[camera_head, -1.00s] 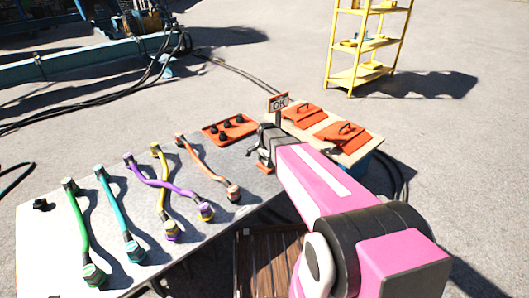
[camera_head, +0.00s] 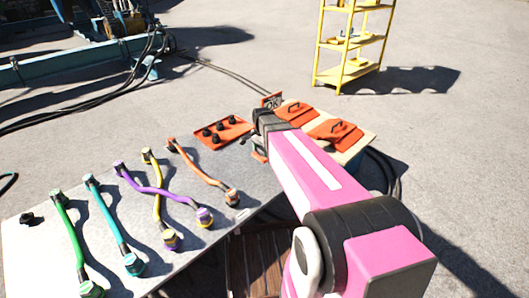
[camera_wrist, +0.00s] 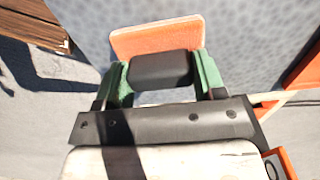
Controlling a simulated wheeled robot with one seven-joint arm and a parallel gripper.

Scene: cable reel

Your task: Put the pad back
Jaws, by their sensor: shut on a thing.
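The pad shows in the wrist view as an orange plate (camera_wrist: 155,38) with a pale edge and a black block (camera_wrist: 160,68) as its grip. My gripper (camera_wrist: 161,75) has its two green-tipped fingers shut on the sides of that block. The plate extends beyond the fingertips, over the grey speckled tabletop. I cannot tell whether the pad touches it. In the head view my gripper (camera_head: 258,146) is at the far right end of the grey table, mostly hidden by my wrist. A small orange part of the pad (camera_head: 259,157) shows below it.
An orange tray (camera_head: 206,140) with several black caps lies left of my gripper. Several coloured cables lie on the grey table (camera_head: 60,255). Right of my gripper are two orange lids with handles (camera_head: 297,112) (camera_head: 335,131) and a sign (camera_head: 272,100). A yellow shelf (camera_head: 350,45) stands behind.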

